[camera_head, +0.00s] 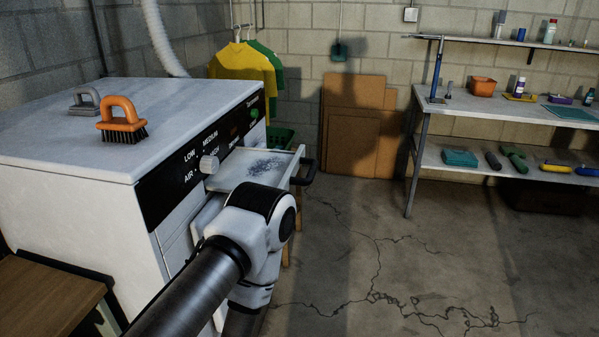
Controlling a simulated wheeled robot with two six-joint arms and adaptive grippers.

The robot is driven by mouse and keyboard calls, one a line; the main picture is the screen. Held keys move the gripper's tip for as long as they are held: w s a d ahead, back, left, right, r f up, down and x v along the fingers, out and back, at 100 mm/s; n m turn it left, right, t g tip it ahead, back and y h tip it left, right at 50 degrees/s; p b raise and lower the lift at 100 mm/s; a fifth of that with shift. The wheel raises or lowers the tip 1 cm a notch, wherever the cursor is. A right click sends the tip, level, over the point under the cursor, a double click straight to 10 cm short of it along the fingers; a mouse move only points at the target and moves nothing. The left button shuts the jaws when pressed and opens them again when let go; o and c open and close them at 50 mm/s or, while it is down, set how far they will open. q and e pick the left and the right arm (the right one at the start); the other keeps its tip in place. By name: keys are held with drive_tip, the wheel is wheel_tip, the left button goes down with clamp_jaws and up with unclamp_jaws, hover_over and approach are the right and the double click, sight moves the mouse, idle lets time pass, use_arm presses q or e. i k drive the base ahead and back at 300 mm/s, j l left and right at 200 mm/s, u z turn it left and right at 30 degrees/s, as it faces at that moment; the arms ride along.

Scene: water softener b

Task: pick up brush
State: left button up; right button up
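An orange-handled brush (122,119) with black bristles stands bristles-down on the white top of a dryer-like machine (60,135), near its front edge. A smaller grey brush-like item (84,102) sits just behind and left of it. One of my arms reaches in from the bottom in front of the machine, and its bent joint is right of and below the orange brush. Neither gripper shows in this view, so I cannot see what they hold. Nothing is touching the orange brush.
A drawer (258,165) with dark specks stands open at the machine's front, beside my arm. A wooden table (45,300) is at the lower left. A metal workbench (470,112) with tools and bottles stands at right. Brown boards (350,140) lean on the wall. The cracked floor (400,270) is clear.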

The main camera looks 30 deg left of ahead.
sight(129, 129)
drive_tip(key=u, duration=1.75)
